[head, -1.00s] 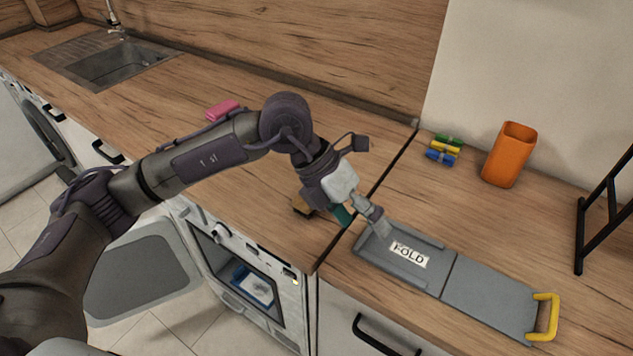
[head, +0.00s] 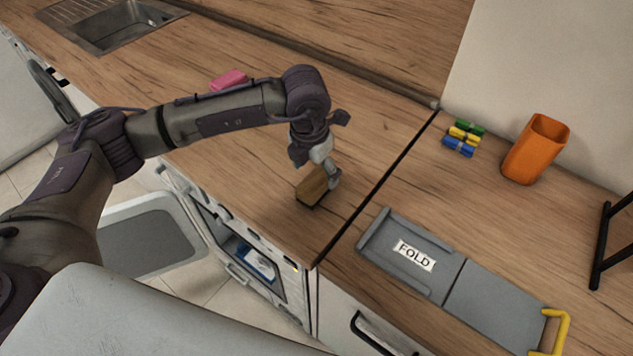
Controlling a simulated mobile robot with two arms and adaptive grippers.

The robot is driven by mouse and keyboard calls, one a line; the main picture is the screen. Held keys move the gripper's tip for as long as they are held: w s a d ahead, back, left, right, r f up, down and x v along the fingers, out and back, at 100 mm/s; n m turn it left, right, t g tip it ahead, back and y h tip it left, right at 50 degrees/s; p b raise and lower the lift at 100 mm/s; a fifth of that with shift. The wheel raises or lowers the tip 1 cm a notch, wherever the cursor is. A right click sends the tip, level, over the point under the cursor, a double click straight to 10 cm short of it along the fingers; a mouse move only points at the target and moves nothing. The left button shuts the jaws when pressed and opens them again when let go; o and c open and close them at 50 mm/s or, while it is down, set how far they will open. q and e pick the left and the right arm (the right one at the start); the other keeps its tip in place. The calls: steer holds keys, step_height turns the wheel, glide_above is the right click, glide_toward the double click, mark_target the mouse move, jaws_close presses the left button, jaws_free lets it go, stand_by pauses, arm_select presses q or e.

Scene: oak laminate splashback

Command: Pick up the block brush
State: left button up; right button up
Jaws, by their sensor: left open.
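The block brush (head: 310,190), a small brown wooden block with a dark underside, lies on the wooden counter near its front edge, left of the dark seam. My left gripper (head: 330,183) points down right at the brush, its visible finger at the brush's right end. The gripper is open. The far finger is hidden, and I cannot tell whether either finger touches the brush. My right gripper is not in view.
A grey folding board (head: 448,300) marked FOLD lies right of the seam. Behind it are an orange cup (head: 535,152) and several coloured clips (head: 463,135). A pink block (head: 229,80) lies further left. Below the counter, an appliance door (head: 150,243) stands open.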

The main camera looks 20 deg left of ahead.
mark_target(316, 180)
arm_select(q)
step_height(316, 180, down, 2)
steer(key=shift+f+p, duration=0.1)
steer(key=shift+p, duration=0.7)
steer(key=shift+w+f, duration=0.2)
steer(key=shift+f, duration=1.1)
steer(key=shift+d, duration=0.1)
steer(key=c, duration=1.3)
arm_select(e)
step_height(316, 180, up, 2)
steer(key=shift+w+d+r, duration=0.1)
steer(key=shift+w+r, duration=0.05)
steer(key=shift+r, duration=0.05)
